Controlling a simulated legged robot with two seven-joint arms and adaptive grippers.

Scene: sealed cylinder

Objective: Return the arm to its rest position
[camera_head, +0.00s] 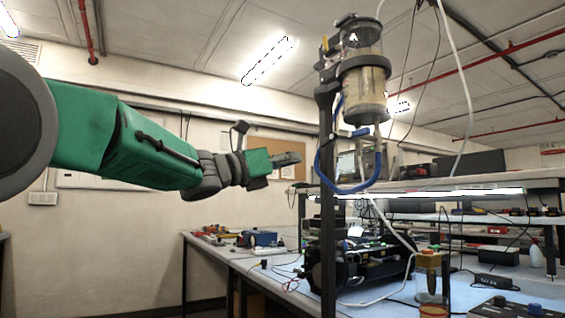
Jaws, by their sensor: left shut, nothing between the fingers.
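My left arm, green and grey, reaches in from the left, held up at about shoulder height. My left gripper (297,158) is at its end, shut and empty, pointing right. It is a little left of a dark upright stand. On the stand's top a clear sealed cylinder (364,90) is held upright in a dark ring clamp, above and right of the gripper in the picture. Blue and white tubes run from its lower end. The gripper appears apart from the stand and tubes. My right gripper does not show.
A workbench (215,250) with small tools and electronics runs below the arm. A black machine (360,262) stands on it behind the dark stand (328,220). Shelves (480,184) with equipment are at right. A blue hose loop (350,188) hangs near the gripper. The air at left is free.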

